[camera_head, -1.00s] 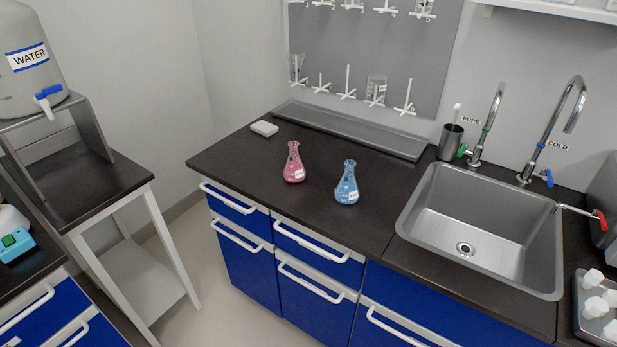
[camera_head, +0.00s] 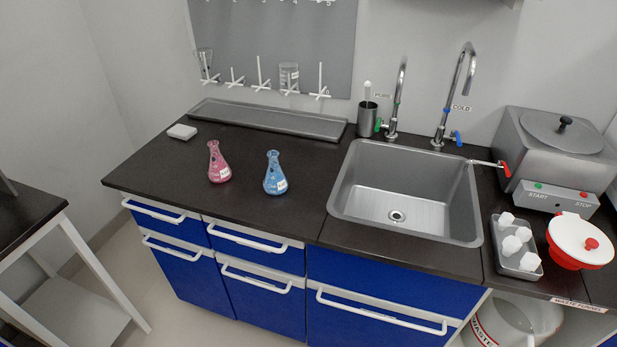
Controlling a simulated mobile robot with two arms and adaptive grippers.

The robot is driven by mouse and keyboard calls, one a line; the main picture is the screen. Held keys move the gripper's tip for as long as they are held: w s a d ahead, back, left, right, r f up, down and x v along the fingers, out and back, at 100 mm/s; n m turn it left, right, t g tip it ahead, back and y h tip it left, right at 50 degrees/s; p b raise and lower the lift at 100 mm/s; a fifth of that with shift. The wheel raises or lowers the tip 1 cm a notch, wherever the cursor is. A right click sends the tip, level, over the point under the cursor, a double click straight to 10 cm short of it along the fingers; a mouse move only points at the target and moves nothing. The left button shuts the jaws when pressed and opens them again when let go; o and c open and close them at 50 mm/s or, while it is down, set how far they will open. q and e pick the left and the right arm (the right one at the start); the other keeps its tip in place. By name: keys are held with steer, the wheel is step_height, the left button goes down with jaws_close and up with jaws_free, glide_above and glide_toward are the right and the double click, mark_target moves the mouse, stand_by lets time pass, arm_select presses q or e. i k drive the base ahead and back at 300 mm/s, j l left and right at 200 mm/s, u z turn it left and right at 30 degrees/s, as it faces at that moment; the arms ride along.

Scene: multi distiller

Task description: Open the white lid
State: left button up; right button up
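A white lid (camera_head: 583,238) with a red knob sits on a red funnel-like vessel (camera_head: 553,259) at the right of the counter. The lid looks closed over it. A label on the counter edge below reads as waste funnel. Neither of my grippers is in view.
A metal tray (camera_head: 500,264) with several white pieces stands left of the lid. Behind is a grey distiller (camera_head: 555,155) with START and STOP buttons. The sink (camera_head: 405,185) lies left, then blue (camera_head: 274,177) and pink flasks (camera_head: 218,166). A waste container (camera_head: 510,322) sits below the counter.

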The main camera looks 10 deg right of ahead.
mark_target(577, 237)
steer(key=z, duration=2)
steer(key=i+l, duration=0.1)
steer(key=l, duration=0.4)
steer(key=i+l, duration=0.1)
steer(key=l, duration=0.35)
